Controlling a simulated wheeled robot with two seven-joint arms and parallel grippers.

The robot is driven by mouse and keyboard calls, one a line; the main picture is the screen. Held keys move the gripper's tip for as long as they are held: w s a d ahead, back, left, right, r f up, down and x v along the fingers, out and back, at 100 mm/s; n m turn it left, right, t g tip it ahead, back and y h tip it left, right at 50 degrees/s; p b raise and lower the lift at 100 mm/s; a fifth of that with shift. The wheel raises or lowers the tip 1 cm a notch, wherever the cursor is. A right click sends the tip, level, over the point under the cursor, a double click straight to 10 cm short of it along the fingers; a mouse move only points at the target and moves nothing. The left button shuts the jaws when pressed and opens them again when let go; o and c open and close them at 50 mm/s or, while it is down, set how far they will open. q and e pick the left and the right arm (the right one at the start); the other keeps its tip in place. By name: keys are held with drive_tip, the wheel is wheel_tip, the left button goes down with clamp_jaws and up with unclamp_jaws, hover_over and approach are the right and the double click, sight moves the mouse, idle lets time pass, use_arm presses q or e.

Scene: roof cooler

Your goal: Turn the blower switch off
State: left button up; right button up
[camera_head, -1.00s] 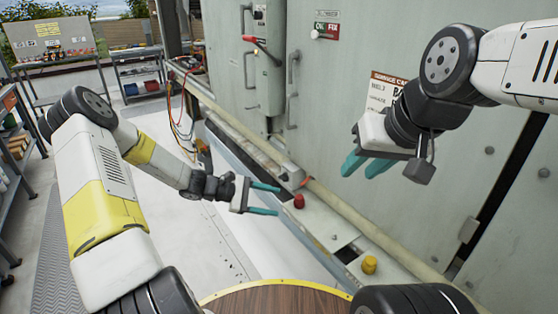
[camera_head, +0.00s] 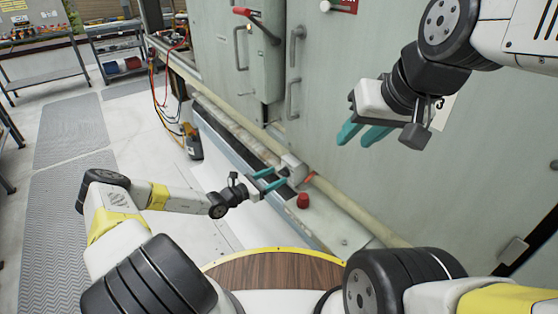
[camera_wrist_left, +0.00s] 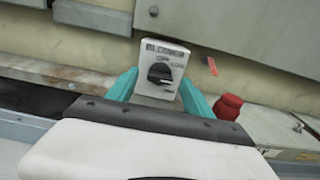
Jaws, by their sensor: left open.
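The blower switch (camera_wrist_left: 160,72) is a small pale box marked "BLOWER" with a black rotary knob (camera_wrist_left: 159,73) on its front, in the left wrist view. In the head view the switch box (camera_head: 291,167) sits on the ledge at the foot of the cabinet. My left gripper (camera_head: 274,180) is open, its teal fingers pointing at the box. In the left wrist view the fingers (camera_wrist_left: 158,92) appear on either side of the box's lower part; I cannot tell whether they touch it. My right gripper (camera_head: 360,135) is raised in front of the cabinet, its two teal fingers apart and empty.
A red knob (camera_head: 303,200) stands on the ledge just right of the left gripper. A red tag (camera_wrist_left: 212,66) hangs beside the switch. The large cabinet (camera_head: 350,90) with handles blocks the far side.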

sight(284, 173)
use_arm(q)
drive_tip(key=shift+x, duration=1.3)
clamp_jaws()
